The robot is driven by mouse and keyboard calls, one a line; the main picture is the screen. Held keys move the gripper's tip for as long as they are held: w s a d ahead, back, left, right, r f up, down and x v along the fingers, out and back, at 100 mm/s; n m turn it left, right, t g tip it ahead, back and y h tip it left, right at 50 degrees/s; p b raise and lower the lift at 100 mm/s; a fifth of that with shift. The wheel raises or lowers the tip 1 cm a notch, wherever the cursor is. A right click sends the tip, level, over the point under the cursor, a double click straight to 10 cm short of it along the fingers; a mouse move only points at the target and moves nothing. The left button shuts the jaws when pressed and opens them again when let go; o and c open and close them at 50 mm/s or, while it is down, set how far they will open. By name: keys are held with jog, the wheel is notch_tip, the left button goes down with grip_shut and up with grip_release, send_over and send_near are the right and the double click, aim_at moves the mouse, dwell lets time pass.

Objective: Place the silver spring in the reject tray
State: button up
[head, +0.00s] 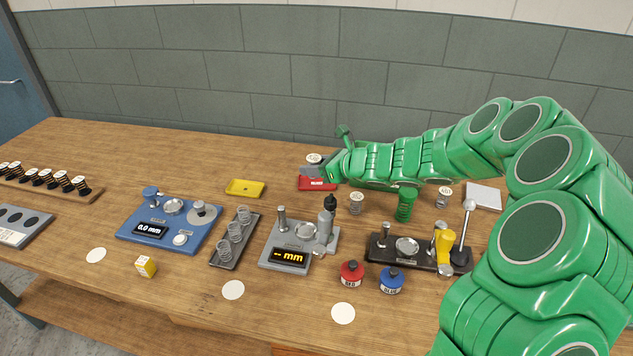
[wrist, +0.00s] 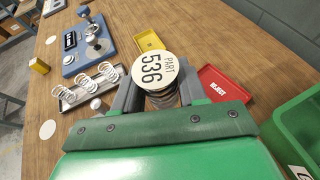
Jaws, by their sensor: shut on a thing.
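My gripper (wrist: 160,92) is shut on a coil spring (wrist: 163,101) with a round white cap reading PART 536. The spring stands upright between the two grey jaws; its coils look dark and its lower end is hidden. In the head view my gripper (head: 316,172) is at the back of the table, with the spring's white cap (head: 314,158) showing above it. The red reject tray (head: 312,184) lies flat there, partly covered by my gripper. In the wrist view the reject tray (wrist: 228,84) is right of the held spring and looks empty.
A yellow tray (head: 245,188) lies left of the red one. A blue gauge (head: 170,222), a rack of springs (head: 235,238) and a grey gauge (head: 300,245) stand in front. Another capped spring (head: 356,205) stands right of my gripper. Red (head: 351,274) and blue (head: 391,281) pots are nearer.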

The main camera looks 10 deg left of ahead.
jog(key=shift+d+r+t, duration=0.2)
jog(key=shift+d+t, duration=0.1)
jog(key=shift+d, duration=0.1)
jog(key=shift+w+a+f, duration=0.15)
jog(key=shift+w+f, duration=0.2)
jog(key=shift+w, duration=0.05)
jog(key=w+a+f, duration=0.3)
jog(key=w+f, duration=0.1)
jog(key=w, duration=0.4)
send_over(308, 182)
jog(key=s, duration=0.1)
jog(key=f, duration=0.4)
jog(key=shift+d, duration=0.25)
jog(key=shift+w+a+f, duration=0.2)
jog(key=shift+w+f, duration=0.3)
jog(key=shift+f, duration=1.7)
jog(key=shift+f, duration=0.1)
jog(key=o, duration=1.1)
